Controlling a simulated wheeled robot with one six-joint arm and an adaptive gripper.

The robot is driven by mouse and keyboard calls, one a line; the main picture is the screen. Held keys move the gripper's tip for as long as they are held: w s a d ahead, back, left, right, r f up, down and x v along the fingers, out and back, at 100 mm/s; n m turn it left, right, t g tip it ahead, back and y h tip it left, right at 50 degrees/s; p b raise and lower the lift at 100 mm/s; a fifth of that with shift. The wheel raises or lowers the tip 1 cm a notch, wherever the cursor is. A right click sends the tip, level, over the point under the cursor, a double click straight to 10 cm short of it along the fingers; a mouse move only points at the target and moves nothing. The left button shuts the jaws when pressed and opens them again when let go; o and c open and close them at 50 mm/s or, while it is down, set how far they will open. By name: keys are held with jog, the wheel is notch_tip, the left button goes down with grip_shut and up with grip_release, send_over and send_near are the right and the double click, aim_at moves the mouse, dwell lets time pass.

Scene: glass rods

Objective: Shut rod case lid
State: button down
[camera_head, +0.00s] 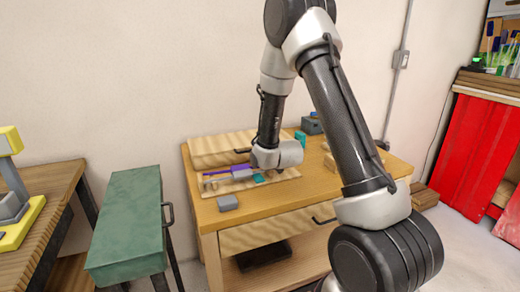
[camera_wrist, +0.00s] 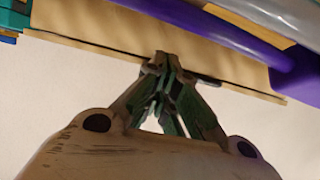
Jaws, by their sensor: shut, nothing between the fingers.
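A shallow light-wood case (camera_head: 285,176) lies on the wooden workbench, with a purple rod-like piece (camera_head: 216,170) at it. A light-wood panel (camera_head: 222,142), which looks like its raised lid, stands along the bench's back edge. My gripper's tips (camera_wrist: 163,62) are together and empty in the wrist view. They overlap the edge of a flat wooden board (camera_wrist: 90,35); I cannot tell whether they touch it, or whether it is lid or case. A purple bar (camera_wrist: 200,32) crosses above them. In the head view my wrist hides part of the case and the fingertips are unclear.
A small grey block (camera_head: 228,203) sits at the bench's front left. A teal item (camera_head: 300,138) and a dark blue-grey box (camera_head: 312,124) stand behind my arm. A green box-like cabinet (camera_head: 130,220) stands left. Red cabinet doors (camera_head: 470,150) are at the right.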

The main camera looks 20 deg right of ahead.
jog(key=v, duration=0.7)
jog(key=shift+s+r, duration=0.1)
jog(key=shift+s, duration=0.15)
jog(key=s+r+g, duration=0.3)
jog(key=s+r, duration=0.2)
jog(key=s, duration=0.6)
jog(key=s+d+r+g, duration=0.1)
jog(key=s+r+g, duration=0.2)
jog(key=s, duration=0.9)
jog(key=s+d+r+g, duration=0.1)
jog(key=s+r+g, duration=0.2)
jog(key=s+r, duration=0.5)
jog(key=s, duration=0.4)
jog(key=shift+d+g, duration=0.15)
jog(key=shift+g, duration=0.15)
